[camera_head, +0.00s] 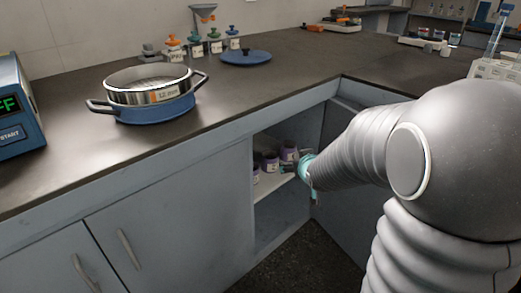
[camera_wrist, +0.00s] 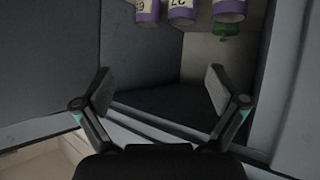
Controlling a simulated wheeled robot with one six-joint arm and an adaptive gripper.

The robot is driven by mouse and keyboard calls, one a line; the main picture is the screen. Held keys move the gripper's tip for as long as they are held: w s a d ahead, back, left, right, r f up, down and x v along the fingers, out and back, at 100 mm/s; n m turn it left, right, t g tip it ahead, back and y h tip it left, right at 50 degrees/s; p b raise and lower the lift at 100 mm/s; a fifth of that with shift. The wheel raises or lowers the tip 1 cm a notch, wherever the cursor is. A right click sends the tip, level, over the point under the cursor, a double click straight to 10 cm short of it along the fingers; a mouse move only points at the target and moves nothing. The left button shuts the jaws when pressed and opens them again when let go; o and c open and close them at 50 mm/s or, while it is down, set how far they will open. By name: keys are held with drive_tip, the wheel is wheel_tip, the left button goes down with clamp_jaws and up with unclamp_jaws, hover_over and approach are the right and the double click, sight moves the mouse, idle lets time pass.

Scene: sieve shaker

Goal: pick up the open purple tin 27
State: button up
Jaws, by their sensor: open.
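Purple tins with white labels stand in a row on the shelf inside the open cupboard, small in the head view. In the wrist view their lower parts show at the top edge, cut off by the frame. The middle one there is tin 27 (camera_wrist: 181,12), its label upside down in the picture. Its top is out of view, so I cannot see whether it is open. My gripper (camera_wrist: 160,89) is open and empty, apart from the tins. In the head view my gripper (camera_head: 290,169) is at the cupboard opening, partly hidden by my arm.
Other purple tins flank it, left (camera_wrist: 147,12) and right (camera_wrist: 229,10) in the wrist view. The cupboard's walls and door bound the space. A sieve in a blue pan (camera_head: 155,108) stands on the counter (camera_head: 250,85) above.

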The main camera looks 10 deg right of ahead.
drive_tip(key=w+f+t+y, duration=0.2)
drive_tip(key=w+f, duration=0.4)
drive_tip(key=f, duration=0.1)
drive_tip(key=n+t+y, duration=0.1)
drive_tip(key=t+y, duration=0.1)
approach(274, 167)
drive_tip(key=x, duration=0.7)
drive_tip(key=shift+w+a, duration=0.1)
drive_tip(key=shift+w, duration=0.3)
drive_tip(key=shift+a+p+x, duration=0.1)
drive_tip(key=shift+p+x, duration=0.2)
drive_tip(key=shift+x, duration=1.05)
drive_tip(key=shift+a+p+x, duration=0.15)
drive_tip(key=shift+p+x, duration=0.1)
drive_tip(key=shift+x, duration=1.1)
drive_tip(key=shift+r, duration=0.1)
drive_tip(key=shift+s, duration=0.1)
drive_tip(key=c, duration=1.3)
drive_tip(key=shift+c, duration=0.2)
